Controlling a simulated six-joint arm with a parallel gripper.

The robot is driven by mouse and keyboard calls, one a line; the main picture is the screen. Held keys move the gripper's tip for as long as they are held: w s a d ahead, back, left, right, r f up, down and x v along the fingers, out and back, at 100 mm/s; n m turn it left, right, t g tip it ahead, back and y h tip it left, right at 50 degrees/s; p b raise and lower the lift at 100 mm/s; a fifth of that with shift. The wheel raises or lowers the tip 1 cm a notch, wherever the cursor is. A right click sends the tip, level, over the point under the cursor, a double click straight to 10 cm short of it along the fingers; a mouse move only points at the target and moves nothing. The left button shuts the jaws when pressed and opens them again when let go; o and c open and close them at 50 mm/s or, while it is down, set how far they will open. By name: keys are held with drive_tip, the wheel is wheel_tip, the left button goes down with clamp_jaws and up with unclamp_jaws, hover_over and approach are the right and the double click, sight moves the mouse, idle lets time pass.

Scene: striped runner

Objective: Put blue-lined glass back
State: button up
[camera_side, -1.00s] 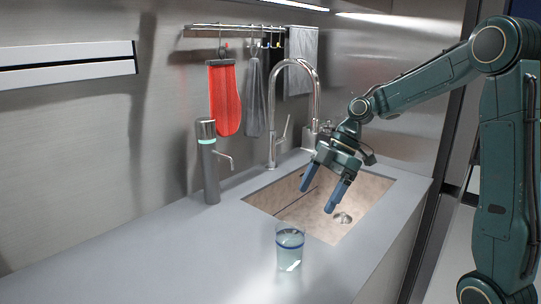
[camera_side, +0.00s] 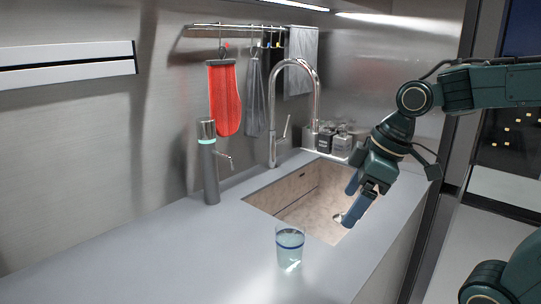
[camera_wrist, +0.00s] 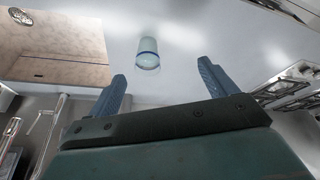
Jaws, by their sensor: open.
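The glass (camera_side: 289,249) with a blue line around it stands upright on the grey counter, in front of the sink, in the side view. In the wrist view the glass (camera_wrist: 148,54) shows ahead of the fingers, near the middle. My gripper (camera_side: 354,206) hangs over the right part of the sink, tilted downward, up and to the right of the glass and apart from it. In the wrist view my gripper (camera_wrist: 161,79) has its two blue fingers spread wide with nothing between them.
The sink (camera_side: 290,199) is sunk into the counter (camera_side: 190,260), with a tall curved faucet (camera_side: 271,130) behind it. A grey dispenser (camera_side: 209,165) stands left of the sink. Bottles (camera_side: 335,140) stand at the back. A red mitt (camera_side: 224,98) hangs on the wall. The left counter is clear.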

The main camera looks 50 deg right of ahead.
drive_tip(key=s+m+t+h, duration=0.1)
drive_tip(key=s+m, duration=0.4)
drive_tip(key=s, duration=0.2)
drive_tip(key=shift+s+d+h, duration=0.2)
drive_tip(key=shift+d+h, duration=0.1)
drive_tip(key=shift+f, duration=0.1)
idle(0.9)
